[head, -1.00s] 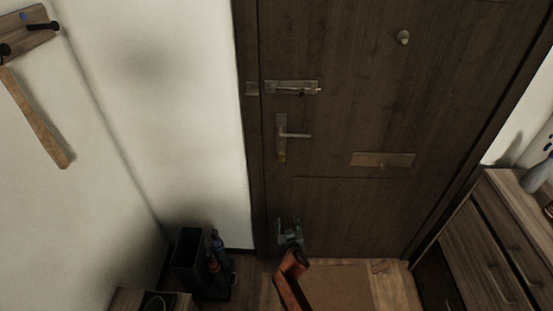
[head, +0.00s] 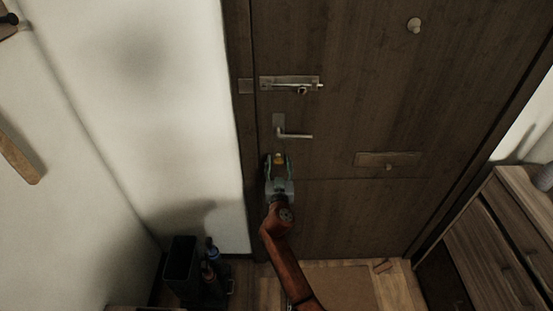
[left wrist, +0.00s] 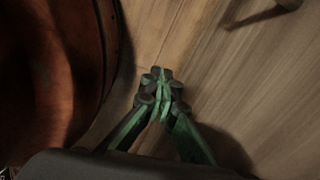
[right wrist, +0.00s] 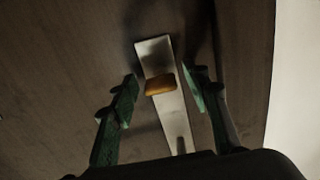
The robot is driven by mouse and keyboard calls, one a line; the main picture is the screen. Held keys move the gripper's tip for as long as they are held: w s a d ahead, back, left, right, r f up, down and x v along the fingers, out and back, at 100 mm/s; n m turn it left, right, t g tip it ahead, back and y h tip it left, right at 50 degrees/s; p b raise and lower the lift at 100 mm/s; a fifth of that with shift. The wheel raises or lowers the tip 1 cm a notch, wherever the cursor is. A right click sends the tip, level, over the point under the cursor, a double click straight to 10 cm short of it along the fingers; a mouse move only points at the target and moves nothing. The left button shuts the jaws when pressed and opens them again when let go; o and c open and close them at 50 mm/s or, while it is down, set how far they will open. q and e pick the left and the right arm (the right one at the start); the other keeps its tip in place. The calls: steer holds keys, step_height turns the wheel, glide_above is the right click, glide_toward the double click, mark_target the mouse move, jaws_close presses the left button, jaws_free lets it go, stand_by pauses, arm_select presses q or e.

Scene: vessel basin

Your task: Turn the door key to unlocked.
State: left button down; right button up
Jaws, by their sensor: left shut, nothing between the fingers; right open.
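The door key (right wrist: 160,84) shows in the right wrist view as a brass-coloured bow at the metal lock plate (right wrist: 172,116). In the head view the key (head: 279,158) is a small yellowish spot below the door handle (head: 293,135). My right gripper (head: 279,161) is open at the lock, its fingers on either side of the key. In the right wrist view its fingers (right wrist: 163,92) stand apart from the key, with a gap on both sides. My left gripper (left wrist: 162,80) is shut and empty above the wooden floor. It is not visible in the head view.
A slide bolt (head: 291,83) sits above the handle, and a letter plate (head: 388,159) is to the right. An umbrella stand (head: 181,263) is at the lower left. A drawer cabinet (head: 500,240) stands at the right.

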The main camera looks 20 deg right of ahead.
steer(key=shift+w+d, duration=0.1)
steer(key=shift+w, duration=0.05)
steer(key=c, duration=1.2)
